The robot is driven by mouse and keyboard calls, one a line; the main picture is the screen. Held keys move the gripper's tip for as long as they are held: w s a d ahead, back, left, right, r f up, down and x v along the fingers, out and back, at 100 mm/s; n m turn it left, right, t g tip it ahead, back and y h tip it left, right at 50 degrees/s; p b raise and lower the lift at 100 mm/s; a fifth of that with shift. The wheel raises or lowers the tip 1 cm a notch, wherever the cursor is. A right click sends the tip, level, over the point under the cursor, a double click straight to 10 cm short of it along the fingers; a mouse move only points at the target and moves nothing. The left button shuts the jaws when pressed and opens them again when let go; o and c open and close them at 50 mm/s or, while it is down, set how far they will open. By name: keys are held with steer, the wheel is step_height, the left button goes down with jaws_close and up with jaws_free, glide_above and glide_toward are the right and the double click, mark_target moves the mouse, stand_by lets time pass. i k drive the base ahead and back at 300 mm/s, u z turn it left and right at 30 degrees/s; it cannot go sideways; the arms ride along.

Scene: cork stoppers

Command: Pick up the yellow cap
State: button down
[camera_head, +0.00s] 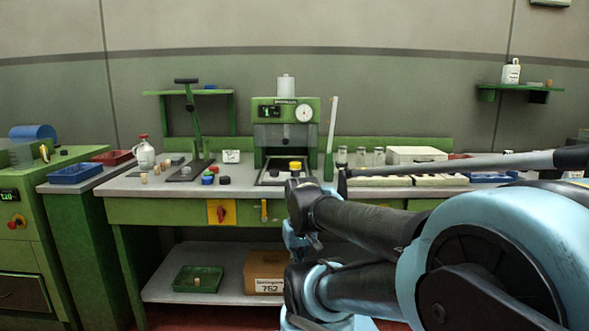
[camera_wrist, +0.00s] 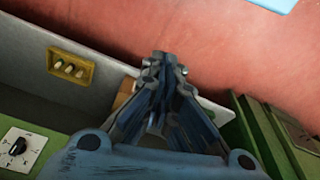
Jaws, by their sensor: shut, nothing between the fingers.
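The yellow cap (camera_head: 295,165) is small and sits on the light plate at the foot of the green press (camera_head: 286,125), in the head view. I do not see the cap in the wrist view. My gripper (camera_wrist: 163,62) is shut and empty in the wrist view, with its dark fingers together. They point over the red floor and the edge of a pale surface, away from the cap. In the head view my arm reaches in from the right, below the bench top, and I cannot make out the fingertips clearly.
Red, blue and dark caps (camera_head: 209,176) stand on the bench left of the press. A green upright (camera_head: 329,155) and several small bottles (camera_head: 360,157) stand to its right. A cardboard box (camera_head: 264,273) and a green tray (camera_head: 198,279) are on the lower shelf.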

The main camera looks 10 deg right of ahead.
mark_target(293, 166)
steer(key=z, duration=1.35)
steer(key=k, duration=0.75)
steer(key=u, duration=0.95)
steer(key=i, duration=1)
steer(key=z, duration=0.05)
